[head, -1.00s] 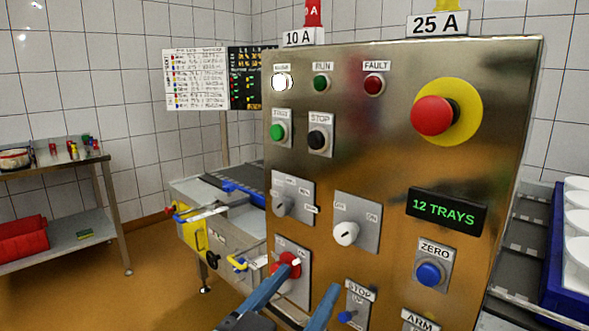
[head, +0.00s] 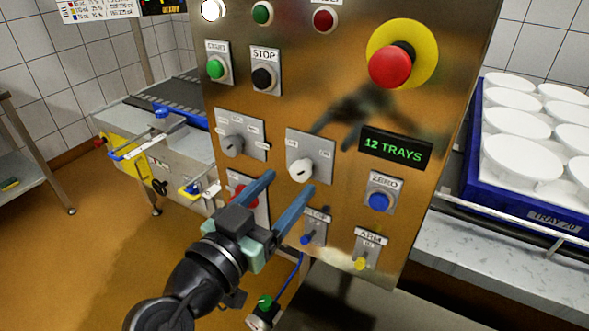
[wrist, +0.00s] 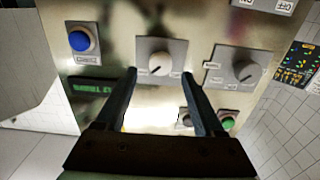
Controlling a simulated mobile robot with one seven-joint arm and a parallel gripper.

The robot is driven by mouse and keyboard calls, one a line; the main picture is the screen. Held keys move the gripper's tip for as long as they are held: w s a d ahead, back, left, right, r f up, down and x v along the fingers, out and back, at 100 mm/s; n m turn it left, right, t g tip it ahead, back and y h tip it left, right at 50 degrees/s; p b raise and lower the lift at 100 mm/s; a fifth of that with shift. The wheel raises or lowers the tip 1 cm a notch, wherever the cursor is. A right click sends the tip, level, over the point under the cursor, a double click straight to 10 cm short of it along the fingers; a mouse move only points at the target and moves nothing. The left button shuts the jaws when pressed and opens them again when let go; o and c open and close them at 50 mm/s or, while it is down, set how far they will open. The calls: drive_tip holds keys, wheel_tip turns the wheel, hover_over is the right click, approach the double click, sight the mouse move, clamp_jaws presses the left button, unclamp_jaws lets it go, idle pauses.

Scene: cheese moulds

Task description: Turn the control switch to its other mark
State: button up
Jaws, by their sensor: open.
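The two-mark rotary switch is a white knob (head: 300,169) on a grey plate marked OFF at left and ON at right, in the middle of the steel panel. It also shows in the wrist view (wrist: 160,64). A dark line shows on the knob there; which mark it points to I cannot tell. My gripper (head: 289,183) is open and empty, its blue fingers reaching toward the panel just below the knob. In the wrist view my gripper's fingertips (wrist: 160,74) lie to either side of the knob; contact is not visible.
A grey selector (head: 234,146) sits left of the knob, a partly hidden red knob (head: 240,190) lower left. The blue ZERO button (head: 379,201), STOP button (head: 264,77) and emergency stop (head: 390,67) are nearby. A blue crate (head: 500,200) of white moulds stands at right.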

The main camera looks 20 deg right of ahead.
sight(297, 173)
drive_tip(key=shift+x, duration=2.05)
clamp_jaws()
